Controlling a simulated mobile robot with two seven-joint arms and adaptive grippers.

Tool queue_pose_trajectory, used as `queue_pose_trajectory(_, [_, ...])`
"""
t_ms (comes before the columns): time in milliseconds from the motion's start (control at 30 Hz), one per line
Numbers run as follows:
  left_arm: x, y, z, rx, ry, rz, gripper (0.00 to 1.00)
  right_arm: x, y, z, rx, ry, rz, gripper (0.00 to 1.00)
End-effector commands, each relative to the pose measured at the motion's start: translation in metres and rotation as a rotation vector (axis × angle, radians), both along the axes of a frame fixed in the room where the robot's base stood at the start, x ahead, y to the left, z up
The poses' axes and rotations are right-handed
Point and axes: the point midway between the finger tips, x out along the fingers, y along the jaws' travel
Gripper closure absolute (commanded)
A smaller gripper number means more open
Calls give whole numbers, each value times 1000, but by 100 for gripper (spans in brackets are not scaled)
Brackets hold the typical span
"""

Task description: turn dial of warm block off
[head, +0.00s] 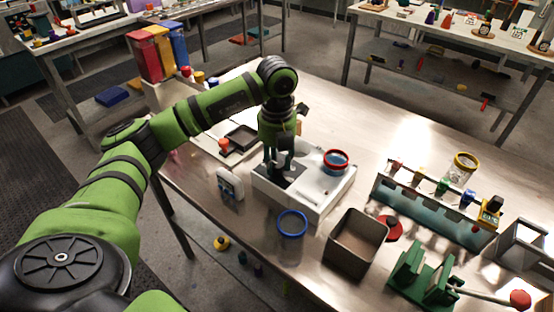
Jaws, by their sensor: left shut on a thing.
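The warm block appears to be the white box (318,202) on the steel table, with a dark area on its top and a red-rimmed blue round piece (336,161) at its right side. My left gripper (279,168) points down onto the back left part of the box top. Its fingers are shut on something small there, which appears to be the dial. The fingers hide the dial, so its setting cannot be read. My right gripper is not in view.
A blue ring (292,223), an open brown bin (357,240) and a small white device (230,184) stand close around the box. A rack of small bottles (430,205) and a green press with a red-knobbed lever (425,277) are at right. Clear table lies behind the box.

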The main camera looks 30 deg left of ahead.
Motion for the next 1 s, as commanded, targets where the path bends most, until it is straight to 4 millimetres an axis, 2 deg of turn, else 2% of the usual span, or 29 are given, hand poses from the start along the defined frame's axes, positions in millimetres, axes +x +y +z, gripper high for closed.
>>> queue_pose_trajectory(500, [-2,-2,-3,-1,11,12,96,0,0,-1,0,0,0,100])
queue_pose_trajectory(533, [-2,-2,-3,-1,11,12,52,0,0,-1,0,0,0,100])
queue_pose_trajectory(567, [-2,-2,-3,-1,11,12,40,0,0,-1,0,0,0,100])
queue_pose_trajectory(867, [-1,-1,-1,-1,4,13,40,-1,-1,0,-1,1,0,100])
queue_pose_trajectory(1000, [0,-1,6,-1,1,14,40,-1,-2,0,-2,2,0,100])
